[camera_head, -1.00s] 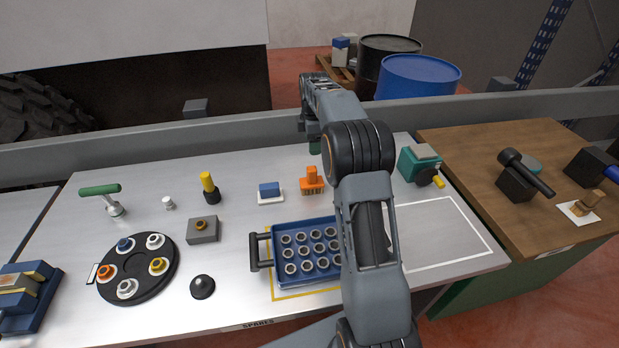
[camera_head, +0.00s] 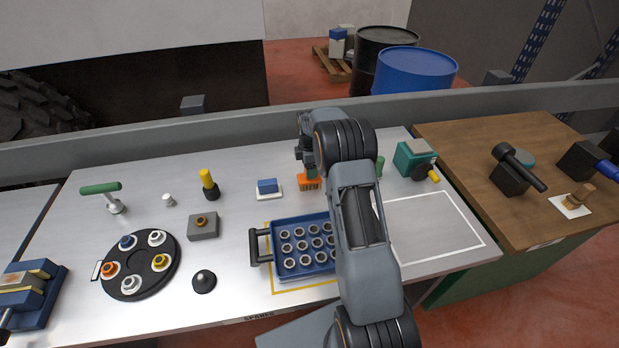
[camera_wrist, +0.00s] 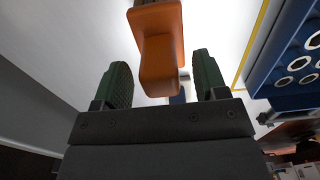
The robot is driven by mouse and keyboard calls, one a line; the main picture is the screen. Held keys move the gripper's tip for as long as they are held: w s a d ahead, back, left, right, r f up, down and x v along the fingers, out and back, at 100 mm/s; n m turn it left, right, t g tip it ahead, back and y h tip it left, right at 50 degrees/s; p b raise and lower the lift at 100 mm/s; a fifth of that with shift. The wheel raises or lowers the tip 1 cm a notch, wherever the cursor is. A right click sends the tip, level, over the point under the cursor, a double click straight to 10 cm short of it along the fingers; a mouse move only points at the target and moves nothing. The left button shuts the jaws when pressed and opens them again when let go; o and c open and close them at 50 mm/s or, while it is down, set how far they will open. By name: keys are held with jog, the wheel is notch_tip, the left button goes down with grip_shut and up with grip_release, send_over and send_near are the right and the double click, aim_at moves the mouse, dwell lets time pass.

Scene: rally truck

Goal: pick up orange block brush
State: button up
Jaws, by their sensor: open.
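The orange block brush (camera_head: 309,183) stands on the metal table behind the blue tray, partly hidden by my arm in the head view. In the wrist view the orange brush (camera_wrist: 159,52) shows large, its handle reaching down between my fingers. My gripper (camera_wrist: 164,80) is open, with one green pad on each side of the handle. A gap shows between the handle and each pad, so neither seems to touch it. In the head view my gripper (camera_head: 311,168) is right above the brush, its fingertips hard to make out.
A blue tray (camera_head: 272,262) with several rings sits in front of the brush. A blue block on a white base (camera_head: 268,187) is to the left, and a teal device (camera_head: 408,160) to the right. A green cylinder (camera_head: 380,166) stands just right of my arm.

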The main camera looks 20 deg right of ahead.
jog(key=shift+f, duration=0.8)
grip_shut()
